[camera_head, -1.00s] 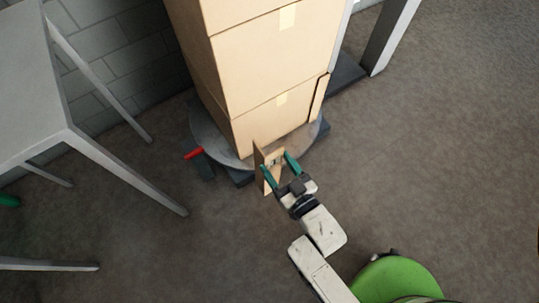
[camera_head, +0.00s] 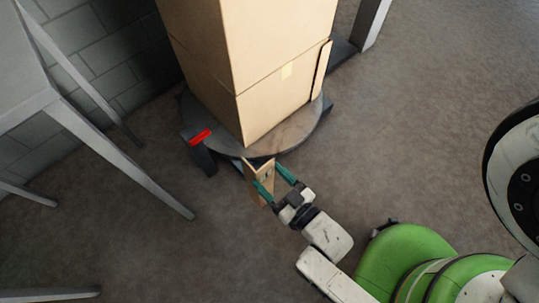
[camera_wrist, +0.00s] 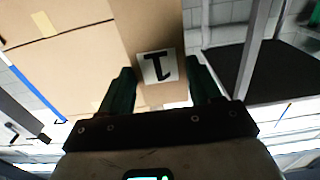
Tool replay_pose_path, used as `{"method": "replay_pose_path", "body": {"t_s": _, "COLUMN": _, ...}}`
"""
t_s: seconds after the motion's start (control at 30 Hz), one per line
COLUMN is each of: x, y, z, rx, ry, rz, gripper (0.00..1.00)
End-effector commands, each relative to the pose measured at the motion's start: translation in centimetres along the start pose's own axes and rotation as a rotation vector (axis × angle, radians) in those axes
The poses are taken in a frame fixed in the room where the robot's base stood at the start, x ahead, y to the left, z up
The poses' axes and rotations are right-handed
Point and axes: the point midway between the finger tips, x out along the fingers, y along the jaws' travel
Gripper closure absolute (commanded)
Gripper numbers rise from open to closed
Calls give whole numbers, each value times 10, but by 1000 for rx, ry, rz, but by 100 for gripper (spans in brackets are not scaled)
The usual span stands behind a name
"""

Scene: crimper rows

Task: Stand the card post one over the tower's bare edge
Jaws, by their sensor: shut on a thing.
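The card post one (camera_head: 251,184) is a tan folded cardboard angle, held upright. In the wrist view the post (camera_wrist: 143,28) bears a white label with a black 1, upside down. My gripper (camera_head: 268,175) has its green fingers shut on it. The tower (camera_head: 285,55) of stacked cardboard boxes stands on a round grey turntable (camera_head: 290,137). The held post is in front of the tower's near bottom corner, by the turntable's rim. Whether it touches the rim is unclear. Another card post (camera_head: 320,70) stands at the tower's right edge. The tower (camera_wrist: 65,75) fills the wrist view's left.
A red handle-like part (camera_head: 200,137) sits at the turntable's left rim. A grey table (camera_head: 120,155) stands at left, its leg reaching toward the turntable. A grey upright (camera_head: 371,22) stands behind right. The floor (camera_head: 415,130) to the right is clear.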

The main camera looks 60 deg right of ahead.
Motion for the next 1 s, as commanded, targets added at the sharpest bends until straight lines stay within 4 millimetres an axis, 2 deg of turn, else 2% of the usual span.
{"method": "replay_pose_path", "body": {"t_s": 0.33, "x": 1, "y": 0, "z": -1, "rx": -1, "ry": 2, "rz": -2, "gripper": 88}}
{"method": "replay_pose_path", "body": {"t_s": 1.0, "x": 43, "y": 17, "z": 16, "rx": -1, "ry": 2, "rz": -2, "gripper": 88}}
